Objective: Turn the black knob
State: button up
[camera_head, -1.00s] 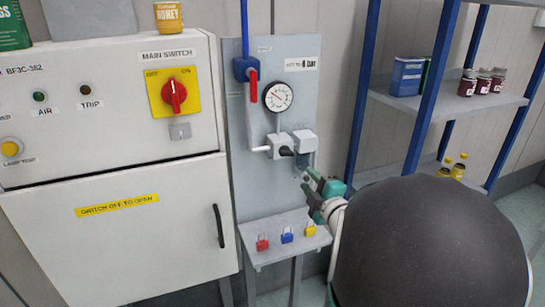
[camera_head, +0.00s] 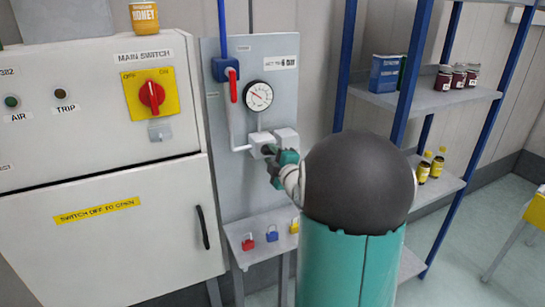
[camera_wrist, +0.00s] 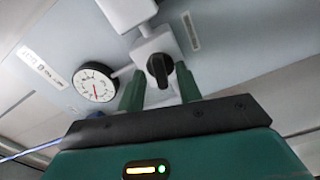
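The black knob (camera_wrist: 159,68) sits on a light grey regulator body (camera_wrist: 158,42) on the grey panel. In the wrist view my gripper (camera_wrist: 160,85) is open, with one green finger on each side of the knob and gaps visible between. I cannot tell if the fingertips reach past the knob's face. In the head view my gripper (camera_head: 272,168) is at the regulator, and the knob is mostly hidden by it. The round pressure gauge (camera_head: 258,96) is above the regulator; it also shows in the wrist view (camera_wrist: 97,83).
A red lever valve (camera_head: 232,86) is on the panel's upper left. Padlocks (camera_head: 271,234) sit on a small shelf below. A control cabinet (camera_head: 110,220) with a red main switch (camera_head: 152,94) stands left. A blue-framed shelf (camera_head: 440,102) with jars stands right.

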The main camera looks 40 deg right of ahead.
grip_shut()
jog(key=shift+m, duration=0.3)
jog(key=m, duration=0.7)
jog(key=shift+m, duration=0.4)
jog(key=m, duration=0.4)
jog(key=shift+m, duration=2.3)
